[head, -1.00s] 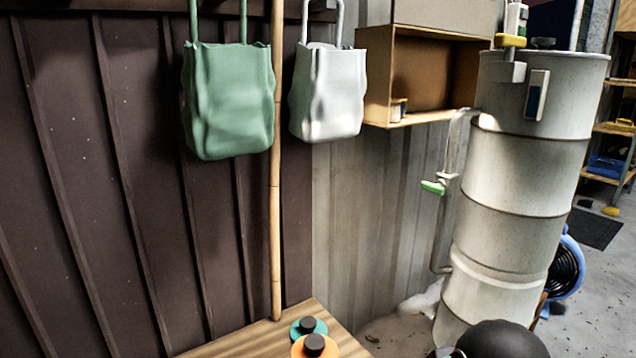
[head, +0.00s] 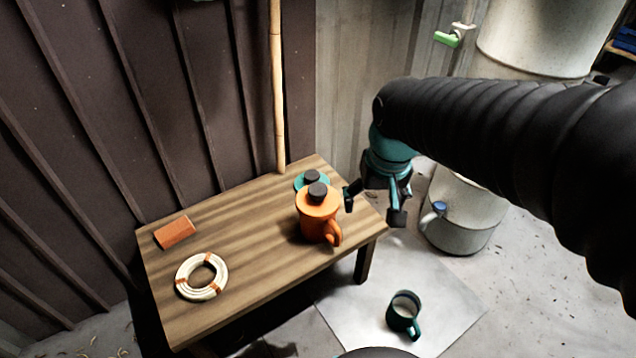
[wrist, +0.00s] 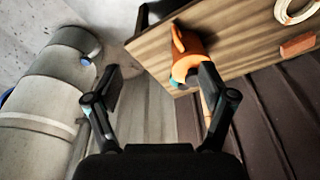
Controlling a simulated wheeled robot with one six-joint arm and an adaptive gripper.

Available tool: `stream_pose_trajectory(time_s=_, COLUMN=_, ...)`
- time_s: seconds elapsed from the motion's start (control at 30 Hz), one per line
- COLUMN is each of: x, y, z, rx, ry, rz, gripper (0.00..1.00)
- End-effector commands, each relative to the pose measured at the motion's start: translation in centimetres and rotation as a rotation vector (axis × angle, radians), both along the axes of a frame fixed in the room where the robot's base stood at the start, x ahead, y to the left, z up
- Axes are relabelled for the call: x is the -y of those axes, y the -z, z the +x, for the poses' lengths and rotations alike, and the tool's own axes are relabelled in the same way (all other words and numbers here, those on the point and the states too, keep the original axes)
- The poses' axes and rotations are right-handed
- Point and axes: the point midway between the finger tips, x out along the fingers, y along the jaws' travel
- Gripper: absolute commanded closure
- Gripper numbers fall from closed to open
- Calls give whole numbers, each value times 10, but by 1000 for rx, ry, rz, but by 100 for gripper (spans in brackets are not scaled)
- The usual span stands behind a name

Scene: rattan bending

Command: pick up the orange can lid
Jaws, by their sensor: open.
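The orange can (head: 319,225) stands upright on the wooden table, with its handle toward the lower right. Its orange lid (head: 313,203) sits on top and has a dark knob. In the wrist view the orange can (wrist: 186,50) shows at the table edge, and its lid end is partly hidden by a finger. My gripper (head: 374,208) is open and empty. In the head view it appears just right of the can, beside the table's right end, apart from the lid. In the wrist view my gripper (wrist: 158,84) has both fingers spread wide.
A teal lid (head: 301,182) with a dark knob shows just behind the orange can. An orange block (head: 174,232) and a coiled ring (head: 187,285) lie on the table (head: 250,222). A bamboo pole (head: 277,110) stands behind. A dark teal mug (head: 403,318) is on the floor.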

Motion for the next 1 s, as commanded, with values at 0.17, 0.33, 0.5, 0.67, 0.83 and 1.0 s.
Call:
stream_pose_trajectory(time_s=0.17, x=-29, y=15, z=48, rx=-81, ry=116, rz=10, gripper=18)
stream_pose_trajectory(time_s=0.33, x=-59, y=31, z=94, rx=-145, ry=305, rz=18, gripper=18)
stream_pose_trajectory(time_s=0.5, x=-90, y=45, z=140, rx=-192, ry=597, rz=29, gripper=18)
stream_pose_trajectory(time_s=0.67, x=-104, y=34, z=173, rx=-190, ry=926, rz=62, gripper=18)
stream_pose_trajectory(time_s=0.83, x=-106, y=11, z=181, rx=-176, ry=1222, rz=106, gripper=18)
stream_pose_trajectory(time_s=1.0, x=-105, y=12, z=176, rx=-185, ry=1390, rz=106, gripper=18)
